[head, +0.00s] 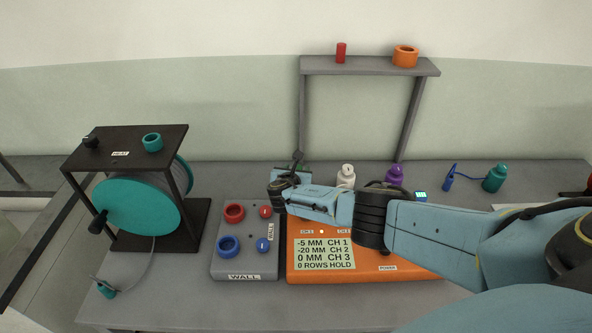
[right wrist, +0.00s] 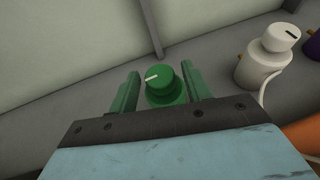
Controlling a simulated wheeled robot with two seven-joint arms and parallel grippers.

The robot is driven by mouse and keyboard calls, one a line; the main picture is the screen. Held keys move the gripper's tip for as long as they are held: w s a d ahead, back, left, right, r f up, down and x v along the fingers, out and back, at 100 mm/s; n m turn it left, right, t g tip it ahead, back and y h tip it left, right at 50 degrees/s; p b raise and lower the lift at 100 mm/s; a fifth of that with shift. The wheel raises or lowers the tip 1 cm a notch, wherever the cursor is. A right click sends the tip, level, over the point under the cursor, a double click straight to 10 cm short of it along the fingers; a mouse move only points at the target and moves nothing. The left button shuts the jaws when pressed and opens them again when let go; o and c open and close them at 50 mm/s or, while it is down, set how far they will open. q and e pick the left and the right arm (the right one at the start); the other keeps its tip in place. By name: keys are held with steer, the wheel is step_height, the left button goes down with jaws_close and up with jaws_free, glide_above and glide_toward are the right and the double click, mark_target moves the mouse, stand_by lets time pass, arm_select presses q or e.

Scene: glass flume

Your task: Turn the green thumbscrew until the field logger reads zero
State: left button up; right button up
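The green thumbscrew (right wrist: 163,86) is a round knob with a white pointer line, seen in the right wrist view. The green fingers of my right gripper (right wrist: 162,92) stand on either side of it. A narrow gap shows on its left, so the gripper looks open around it. In the head view my right gripper (head: 290,174) is behind the orange logger (head: 410,272), and the arm mostly hides the thumbscrew there. The logger's panel (head: 324,254) reads -5 MM CH 1, -20 MM CH 2, 0 MM CH 3, 0 ROWS HOLD. My left gripper is not in view.
A white knob (head: 346,176) and a purple knob (head: 395,174) stand to the right. A grey WALL box (head: 246,266) with red and blue parts is left of the logger. A teal cable reel (head: 138,208) is further left. A grey shelf (head: 370,66) stands behind.

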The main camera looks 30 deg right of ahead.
steer(key=shift+o, duration=0.2)
steer(key=shift+s+a+r, duration=0.15)
steer(key=p+v, duration=0.5)
steer(key=v, duration=0.6)
steer(key=shift+s+a+p, duration=0.15)
steer(key=shift+s+p, duration=0.1)
steer(key=shift+p, duration=0.1)
steer(key=shift+s+a+r, duration=0.3)
steer(key=shift+s+a, duration=0.1)
steer(key=shift+s, duration=0.05)
